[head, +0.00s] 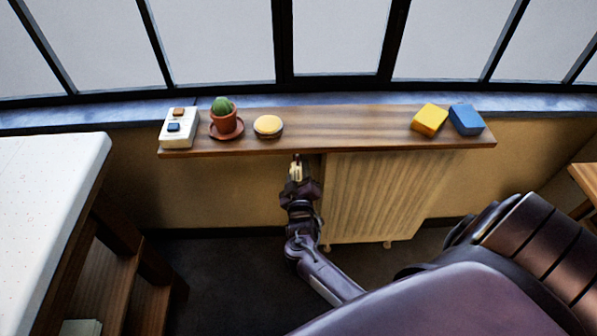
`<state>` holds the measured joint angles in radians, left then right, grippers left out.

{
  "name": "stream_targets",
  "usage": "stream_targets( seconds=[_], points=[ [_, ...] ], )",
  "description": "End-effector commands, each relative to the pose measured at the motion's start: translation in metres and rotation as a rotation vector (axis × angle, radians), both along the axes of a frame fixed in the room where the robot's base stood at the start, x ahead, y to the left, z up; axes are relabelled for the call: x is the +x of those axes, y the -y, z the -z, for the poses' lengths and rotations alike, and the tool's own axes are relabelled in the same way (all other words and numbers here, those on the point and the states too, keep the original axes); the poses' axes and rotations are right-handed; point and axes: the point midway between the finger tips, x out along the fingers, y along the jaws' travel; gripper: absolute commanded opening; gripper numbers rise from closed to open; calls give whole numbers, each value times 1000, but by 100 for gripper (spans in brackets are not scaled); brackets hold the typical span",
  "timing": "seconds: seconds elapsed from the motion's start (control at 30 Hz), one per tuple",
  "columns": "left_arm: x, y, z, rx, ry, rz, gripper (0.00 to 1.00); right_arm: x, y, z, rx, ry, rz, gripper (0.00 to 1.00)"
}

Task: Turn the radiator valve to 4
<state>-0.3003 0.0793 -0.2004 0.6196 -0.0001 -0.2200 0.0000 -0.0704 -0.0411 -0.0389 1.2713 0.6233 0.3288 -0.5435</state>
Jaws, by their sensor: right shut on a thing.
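The ribbed cream radiator (375,198) stands under a wooden shelf, below the windows. My right gripper (296,166) is at the radiator's upper left side, just under the shelf's front edge. It is shut on a small pale piece (296,172) there, which is where the radiator valve sits. The gripper and the shelf hide most of the valve, and no number on it can be read. My left gripper does not show in the head view.
The wooden shelf (345,122) overhangs the valve. On it are a white box with switches (179,128), a potted cactus (224,115), a round yellow-topped tin (268,126), a yellow block (429,119) and a blue block (466,119). A white table (40,190) stands at left.

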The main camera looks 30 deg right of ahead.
Motion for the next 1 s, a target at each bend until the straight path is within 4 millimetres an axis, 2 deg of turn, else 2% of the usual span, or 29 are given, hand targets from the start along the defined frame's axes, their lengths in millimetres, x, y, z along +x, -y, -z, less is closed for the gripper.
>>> stream_targets(
  seconds=[0.27,0.3,0.43,0.77,1.0],
  points=[
    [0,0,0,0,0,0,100,-1,0,1,0,-2,1,17],
    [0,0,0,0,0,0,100,-1,0,1,0,-2,1,44],
    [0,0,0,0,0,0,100,0,0,1,0,-2,0,60],
    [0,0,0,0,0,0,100,-3,-2,1,0,-2,0,61],
    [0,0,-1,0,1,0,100,-33,-20,2,1,-4,0,61]
  ],
)
